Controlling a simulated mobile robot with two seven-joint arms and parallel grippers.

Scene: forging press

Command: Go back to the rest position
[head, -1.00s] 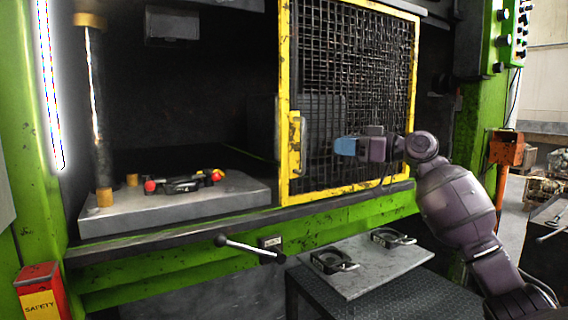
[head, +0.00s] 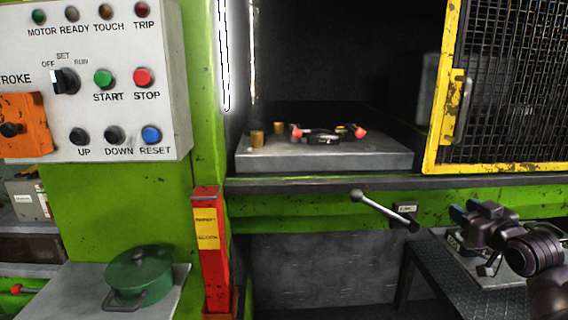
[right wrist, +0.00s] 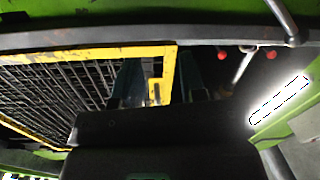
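My right gripper (head: 466,214), with blue fingertips, is at the right of the head view, low in front of the press's green lower beam and above the side table. In the right wrist view its two dark teal fingers (right wrist: 162,80) stand apart with nothing seen between them, so it is open and empty. The yellow-framed mesh gate (head: 505,80) stands to the right of the press opening, above the gripper. My left gripper is not in view.
A dark die with red ends (head: 320,135) lies on the press bed (head: 375,158). A lever (head: 383,208) sticks out near my right gripper. The side table (head: 425,262) is below it. A control panel (head: 110,130), red safety post (head: 212,255) and green pot (head: 140,272) are left.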

